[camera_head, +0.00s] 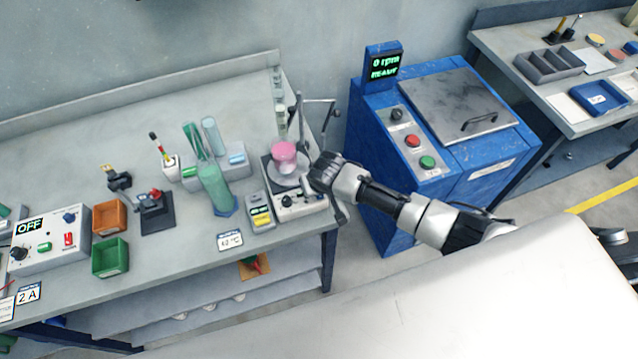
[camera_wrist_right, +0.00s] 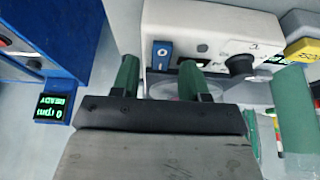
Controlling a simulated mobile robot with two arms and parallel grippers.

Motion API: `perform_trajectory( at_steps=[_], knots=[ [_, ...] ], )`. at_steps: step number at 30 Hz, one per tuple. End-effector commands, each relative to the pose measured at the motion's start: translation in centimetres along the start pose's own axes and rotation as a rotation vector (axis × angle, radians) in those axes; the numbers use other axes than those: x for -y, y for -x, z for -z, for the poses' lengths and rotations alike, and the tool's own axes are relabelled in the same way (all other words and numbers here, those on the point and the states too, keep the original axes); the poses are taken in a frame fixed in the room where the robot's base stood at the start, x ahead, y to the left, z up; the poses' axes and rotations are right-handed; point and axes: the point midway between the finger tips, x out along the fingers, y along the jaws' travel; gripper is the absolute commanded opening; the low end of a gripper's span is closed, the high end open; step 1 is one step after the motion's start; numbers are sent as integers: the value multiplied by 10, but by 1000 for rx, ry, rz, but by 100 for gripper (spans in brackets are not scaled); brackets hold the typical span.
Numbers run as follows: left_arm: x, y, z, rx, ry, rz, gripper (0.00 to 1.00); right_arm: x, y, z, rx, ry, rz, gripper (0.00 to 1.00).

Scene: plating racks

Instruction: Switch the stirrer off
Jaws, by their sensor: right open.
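The stirrer (camera_head: 301,203) is a white box at the right end of the grey bench, with a round plate and a beaker of pink liquid (camera_head: 284,157) on it. In the right wrist view its front panel (camera_wrist_right: 205,22) shows a blue switch marked with a circle (camera_wrist_right: 162,50) and a black knob (camera_wrist_right: 240,65). My right gripper (camera_wrist_right: 162,78) is open, its two green-tipped fingers apart with the blue switch beyond the gap. Nothing is between the fingers. In the head view the right gripper (camera_head: 318,182) is at the stirrer's right side; contact cannot be told. My left gripper is out of view.
A small grey-yellow meter (camera_head: 258,211) stands left of the stirrer, near green cylinders (camera_head: 214,187). A thin stand (camera_head: 299,110) rises behind the stirrer. A blue machine (camera_head: 440,135) with a display reading READY stands across a gap on the right.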

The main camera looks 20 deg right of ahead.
Motion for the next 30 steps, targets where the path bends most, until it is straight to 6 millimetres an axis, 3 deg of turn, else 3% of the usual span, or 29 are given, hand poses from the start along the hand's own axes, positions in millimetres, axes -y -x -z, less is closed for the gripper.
perform_trajectory(
  at_steps=[5, 18, 24, 30],
  knots=[
    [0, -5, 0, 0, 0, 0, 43, 0, 15, 0, -2, 0, 1, 45],
    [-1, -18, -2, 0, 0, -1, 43, 0, 92, 0, -2, 0, 2, 45],
    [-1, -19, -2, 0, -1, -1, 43, 0, 106, -1, 0, -1, 0, 45],
    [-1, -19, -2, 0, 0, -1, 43, -1, 107, 0, 1, -1, -1, 45]
  ],
)
